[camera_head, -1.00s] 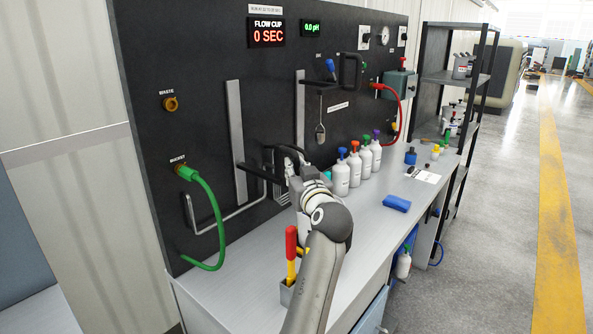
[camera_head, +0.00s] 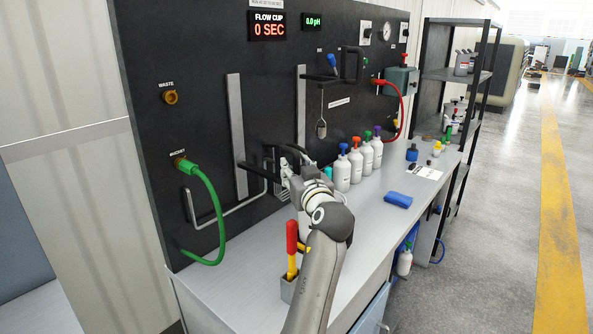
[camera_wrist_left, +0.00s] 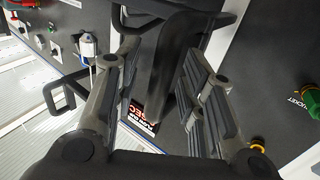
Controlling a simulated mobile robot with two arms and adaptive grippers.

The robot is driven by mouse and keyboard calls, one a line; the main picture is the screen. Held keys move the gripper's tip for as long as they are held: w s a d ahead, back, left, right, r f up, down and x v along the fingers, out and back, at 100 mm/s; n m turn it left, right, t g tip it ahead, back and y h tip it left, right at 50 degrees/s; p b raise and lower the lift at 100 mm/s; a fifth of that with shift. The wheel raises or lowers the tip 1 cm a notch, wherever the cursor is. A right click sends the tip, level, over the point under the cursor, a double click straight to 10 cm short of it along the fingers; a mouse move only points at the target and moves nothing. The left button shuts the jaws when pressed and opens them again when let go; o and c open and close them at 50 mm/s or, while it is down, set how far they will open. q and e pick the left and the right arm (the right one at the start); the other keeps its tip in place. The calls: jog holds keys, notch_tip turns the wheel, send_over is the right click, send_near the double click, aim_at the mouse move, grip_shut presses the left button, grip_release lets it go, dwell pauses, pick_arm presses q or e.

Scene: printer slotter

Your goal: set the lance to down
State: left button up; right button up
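The black lance carriage with its handle (camera_head: 270,165) sits near the lower end of the left grey rail (camera_head: 237,135) on the dark panel. A bent silver tube (camera_head: 228,219) beside it seems to belong to the lance. My left gripper (camera_head: 287,165) is at the handle, partly hidden by my own wrist. In the left wrist view a black handle bar (camera_wrist_left: 176,70) lies between the fingers of my left gripper (camera_wrist_left: 160,75). The bar is close to the right finger, with a gap on the left finger's side, so the gripper looks open around it. My right gripper is out of view.
Several white bottles (camera_head: 342,174) stand on the bench right of my gripper. A red-and-yellow tool (camera_head: 292,245) stands in a holder in front. A green hose (camera_head: 214,205) hangs at the left. A blue block (camera_head: 398,199) lies on the bench.

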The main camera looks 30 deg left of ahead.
pick_arm(q)
notch_tip(320, 180, up, 10)
dwell(0.6)
